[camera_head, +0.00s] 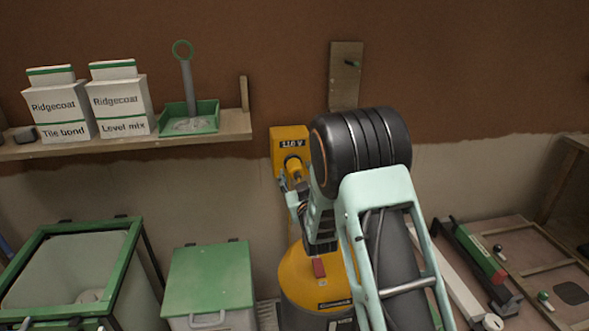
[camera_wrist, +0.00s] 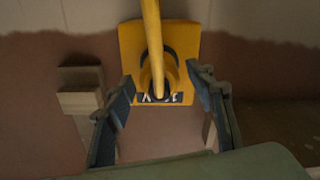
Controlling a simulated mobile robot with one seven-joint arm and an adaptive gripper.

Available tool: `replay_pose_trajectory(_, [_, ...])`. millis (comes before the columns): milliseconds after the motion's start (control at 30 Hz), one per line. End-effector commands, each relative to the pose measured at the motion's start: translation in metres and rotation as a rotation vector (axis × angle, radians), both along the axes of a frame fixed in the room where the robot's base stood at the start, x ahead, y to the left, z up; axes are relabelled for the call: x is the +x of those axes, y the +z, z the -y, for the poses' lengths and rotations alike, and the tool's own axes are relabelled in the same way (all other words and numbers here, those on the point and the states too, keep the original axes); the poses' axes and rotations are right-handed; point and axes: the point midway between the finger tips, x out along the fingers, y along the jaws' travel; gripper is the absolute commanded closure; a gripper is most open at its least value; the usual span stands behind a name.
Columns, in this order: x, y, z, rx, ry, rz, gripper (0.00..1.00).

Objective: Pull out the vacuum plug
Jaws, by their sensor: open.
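A yellow wall socket box (camera_head: 289,138) marked 110 V is on the wall, with a yellow plug (camera_head: 294,168) in its front. In the wrist view the socket box (camera_wrist: 190,42) appears upside down, and the plug (camera_wrist: 157,80) sits in its dark round opening with a yellow cable (camera_wrist: 151,25) running to the top edge. My gripper (camera_head: 291,185) is open just in front of the socket. In the wrist view its fingers (camera_wrist: 161,85) stand wide apart on either side of the plug, with visible gaps. The yellow vacuum (camera_head: 308,283) stands below, partly hidden by my arm.
A wooden shelf (camera_head: 225,127) at the left holds two Ridgecoat bags (camera_head: 121,108) and a green tray (camera_head: 203,116). A green-lidded bin (camera_head: 208,276) and a green-framed tub (camera_head: 80,230) stand below it. A wooden wall block (camera_head: 345,88) is above right of the socket.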

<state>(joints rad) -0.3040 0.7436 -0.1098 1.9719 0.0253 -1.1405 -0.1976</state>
Motion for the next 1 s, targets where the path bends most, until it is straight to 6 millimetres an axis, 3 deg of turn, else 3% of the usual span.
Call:
replay_pose_trajectory(300, [0.032, 0.000, -0.006, -0.001, 0.000, 0.000, 0.50])
replay_pose_trajectory(667, [0.035, 0.000, -0.007, -0.001, 0.000, -0.001, 0.50])
replay_pose_trajectory(1000, [0.034, 0.000, -0.007, -0.001, 0.000, 0.000, 0.88])
